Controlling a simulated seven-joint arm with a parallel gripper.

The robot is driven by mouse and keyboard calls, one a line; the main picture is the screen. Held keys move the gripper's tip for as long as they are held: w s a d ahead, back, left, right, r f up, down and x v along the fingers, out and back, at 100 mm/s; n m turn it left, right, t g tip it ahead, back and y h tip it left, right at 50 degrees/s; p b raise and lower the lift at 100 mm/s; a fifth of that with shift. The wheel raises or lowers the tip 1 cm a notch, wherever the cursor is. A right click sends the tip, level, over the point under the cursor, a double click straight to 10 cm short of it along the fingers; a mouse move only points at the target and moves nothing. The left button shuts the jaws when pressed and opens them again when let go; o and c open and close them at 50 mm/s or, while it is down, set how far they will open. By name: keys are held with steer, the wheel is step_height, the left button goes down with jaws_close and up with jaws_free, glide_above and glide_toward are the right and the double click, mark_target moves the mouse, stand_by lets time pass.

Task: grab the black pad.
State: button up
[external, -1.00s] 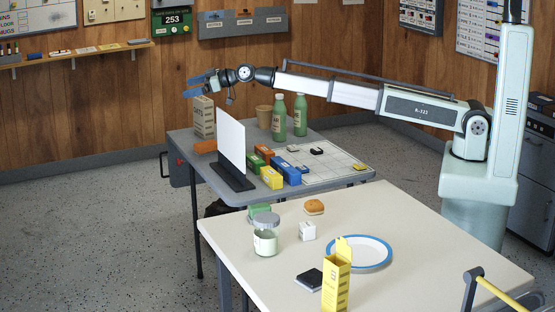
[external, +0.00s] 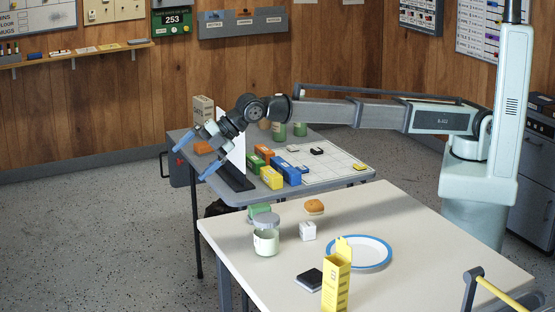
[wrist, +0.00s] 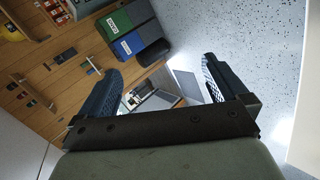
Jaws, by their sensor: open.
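A black pad (external: 310,279) lies flat near the front edge of the cream table (external: 400,215), just left of a yellow carton. My gripper (external: 194,160) is open and empty. It is in the air in front of the white upright panel on the grey table, tilted down and to the left, far up and left of the pad. In the wrist view, my open gripper (wrist: 162,70) shows both blue fingers spread with nothing between them. The pad does not show in the wrist view.
The yellow carton (external: 337,277) stands close beside the pad. A blue-rimmed plate (external: 360,253), a lidded jar (external: 265,240), a white box (external: 308,231) and a bun (external: 314,207) share the table. The white panel (external: 232,140) stands near my gripper.

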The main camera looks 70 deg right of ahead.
steer(key=s+a+f+n+g+h, duration=0.1)
steer(key=s+a+f+n+g, duration=0.15)
steer(key=s, duration=0.65)
steer(key=s+a+f+n+g+h, duration=0.15)
steer(key=s+a+f, duration=0.25)
steer(key=s, duration=0.4)
steer(key=n+g+h, duration=0.2)
steer(key=g+h, duration=0.2)
glide_above(314, 276)
step_height(314, 276, down, 12)
steer(key=shift+s+a+r, duration=0.1)
steer(key=shift+s, duration=0.05)
steer(key=shift+w+f, duration=0.2)
steer(key=shift+f, duration=2.95)
steer(key=c, duration=1)
steer(key=shift+r, duration=0.1)
